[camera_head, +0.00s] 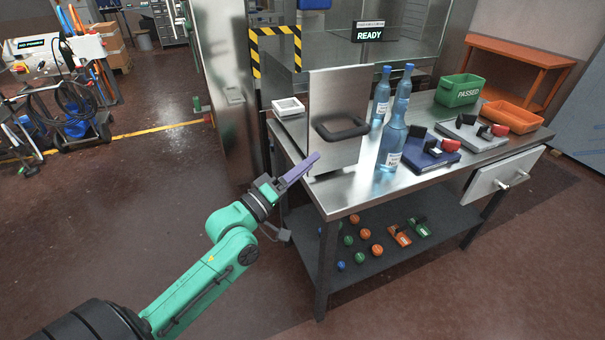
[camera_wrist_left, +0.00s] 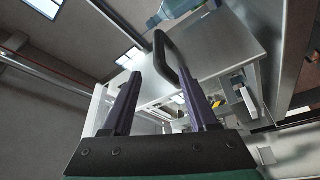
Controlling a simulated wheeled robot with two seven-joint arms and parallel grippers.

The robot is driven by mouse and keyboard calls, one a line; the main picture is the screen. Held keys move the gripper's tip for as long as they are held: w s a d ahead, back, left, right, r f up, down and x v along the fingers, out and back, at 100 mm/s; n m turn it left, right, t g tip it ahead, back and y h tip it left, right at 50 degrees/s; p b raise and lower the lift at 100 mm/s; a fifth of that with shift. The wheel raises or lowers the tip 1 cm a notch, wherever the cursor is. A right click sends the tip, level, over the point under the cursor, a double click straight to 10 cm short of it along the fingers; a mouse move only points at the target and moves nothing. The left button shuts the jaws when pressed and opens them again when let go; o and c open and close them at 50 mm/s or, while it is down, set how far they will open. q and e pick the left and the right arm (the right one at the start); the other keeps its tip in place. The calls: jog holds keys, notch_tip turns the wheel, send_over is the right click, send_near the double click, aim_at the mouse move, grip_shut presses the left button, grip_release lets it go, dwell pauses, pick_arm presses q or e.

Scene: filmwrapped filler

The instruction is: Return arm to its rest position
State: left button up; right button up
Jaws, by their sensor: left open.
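My left arm (camera_head: 205,272) is green and reaches in from the lower left. Its gripper (camera_head: 314,158) has purple fingers and is at the left front of the metal workbench (camera_head: 345,203), close to a black handle (camera_head: 342,132) on an upright metal panel (camera_head: 322,92). In the left wrist view the gripper (camera_wrist_left: 158,73) is open, its two fingers spread with nothing held between them. The handle (camera_wrist_left: 172,58) rises just beyond and partly between the fingertips. Whether a finger touches it, I cannot tell. My right gripper is not in view.
Blue bottles (camera_head: 391,146), a green bin (camera_head: 458,90), an orange bin (camera_head: 512,117) and devices stand on the bench. A drawer (camera_head: 505,173) is pulled out. The lower shelf (camera_head: 375,255) holds coloured balls. Open floor (camera_head: 165,165) lies left of the bench.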

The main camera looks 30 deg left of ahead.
pick_arm(q)
jog(key=shift+s+a, duration=0.15)
jog(key=shift+s, duration=0.4)
jog(key=shift+f, duration=0.1)
jog(key=s+a+f+m+g+y, duration=0.1)
jog(key=a+f+g+y, duration=0.25)
jog(key=f, duration=1.05)
jog(key=a+f+g+y, duration=0.2)
jog(key=a+f, duration=0.3)
jog(key=f, duration=0.8)
jog(key=s+f+m+g+y, duration=0.1)
jog(key=s+f+g, duration=0.1)
jog(key=s+f, duration=0.35)
jog(key=s+f+m+g, duration=0.1)
jog(key=s+f, duration=0.1)
jog(key=f, duration=0.6)
jog(key=s+d+f+m+g, duration=0.2)
jog(key=s+f, duration=0.4)
jog(key=s, duration=0.4)
jog(key=s+d+f+m+g, duration=0.2)
jog(key=s+f+m+g, duration=0.1)
jog(key=s+f, duration=0.4)
jog(key=s+d+f+m+g, duration=0.2)
jog(key=s+f+g, duration=0.2)
jog(key=s, duration=0.9)
notch_tip(320, 180, down, 3)
jog(key=shift+d+g+p, duration=0.15)
jog(key=shift+g+p, duration=0.2)
jog(key=shift+p, duration=0.1)
